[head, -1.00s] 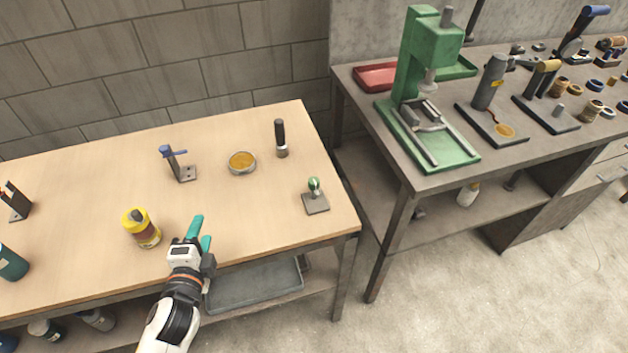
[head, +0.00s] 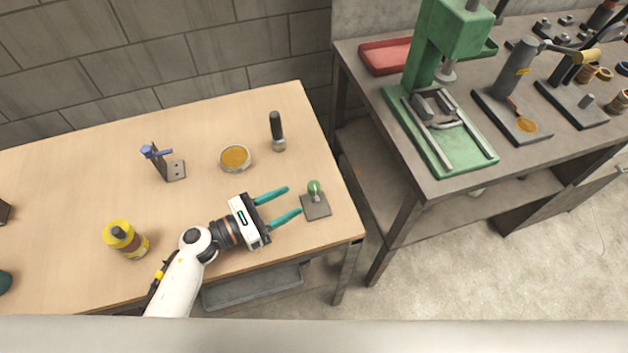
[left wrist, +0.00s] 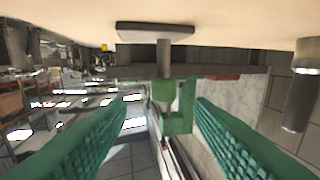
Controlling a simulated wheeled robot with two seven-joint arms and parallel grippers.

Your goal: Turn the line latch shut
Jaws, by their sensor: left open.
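In the left wrist view, which looks upside down, the fitting's plate and grey post (left wrist: 163,55) show ahead, between the spread fingers (left wrist: 160,135). The handle's turn is hard to tell. My right gripper is out of view.
On the wooden table (head: 90,180) stand a blue-handled bracket (head: 165,163), an amber dish (head: 235,158), a black-handled tool (head: 277,132) and a yellow-capped bottle (head: 125,240). A green press (head: 440,60) stands on the grey bench at right. The table between dish and gripper is clear.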

